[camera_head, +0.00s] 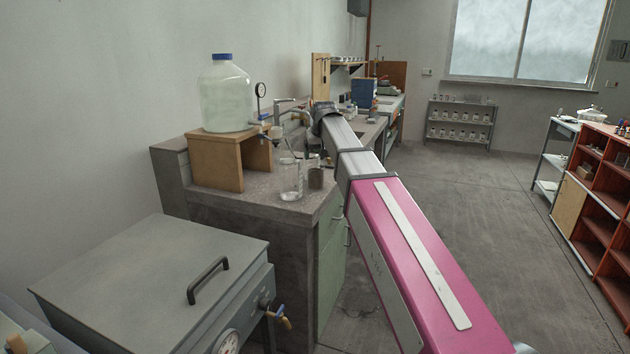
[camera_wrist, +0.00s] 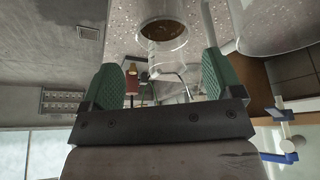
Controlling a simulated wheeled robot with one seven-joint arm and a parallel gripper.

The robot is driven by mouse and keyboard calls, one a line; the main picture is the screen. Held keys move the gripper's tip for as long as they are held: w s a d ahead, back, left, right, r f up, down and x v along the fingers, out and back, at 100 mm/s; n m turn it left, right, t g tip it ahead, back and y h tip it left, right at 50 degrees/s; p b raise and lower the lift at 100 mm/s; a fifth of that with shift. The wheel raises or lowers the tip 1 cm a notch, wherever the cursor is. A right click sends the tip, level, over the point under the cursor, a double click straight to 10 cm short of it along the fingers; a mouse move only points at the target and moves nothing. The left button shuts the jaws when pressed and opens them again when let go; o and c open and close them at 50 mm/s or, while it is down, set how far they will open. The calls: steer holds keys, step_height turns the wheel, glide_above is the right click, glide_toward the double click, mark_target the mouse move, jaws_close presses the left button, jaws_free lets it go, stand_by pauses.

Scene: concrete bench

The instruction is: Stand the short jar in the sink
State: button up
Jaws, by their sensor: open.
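My gripper (camera_wrist: 160,62) is open, with its two green fingers apart in the wrist view. A clear round glass jar (camera_wrist: 163,28) with a brownish inside shows beyond the fingertips, between their lines; I cannot tell whether it is the short jar. In the head view a clear glass jar (camera_head: 291,180) stands upright at the bench's near corner. A short, dull grey-brown vessel (camera_head: 316,179) stands just right of it. My arm's end is above and behind them, beside the tap (camera_head: 284,101).
A large blue-capped bottle (camera_head: 227,95) stands on a wooden stand (camera_head: 215,165) at the bench's left. Part of a larger clear glass vessel (camera_wrist: 270,28) shows in the wrist view. A grey lidded box (camera_head: 150,280) with a handle is in front. The floor at right is clear.

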mark_target(316, 172)
steer(key=x, duration=1)
steer(key=shift+a+f, duration=0.1)
steer(key=shift+f, duration=0.1)
steer(key=c, duration=0.8)
steer(key=shift+r, duration=0.2)
steer(key=shift+c, duration=0.2)
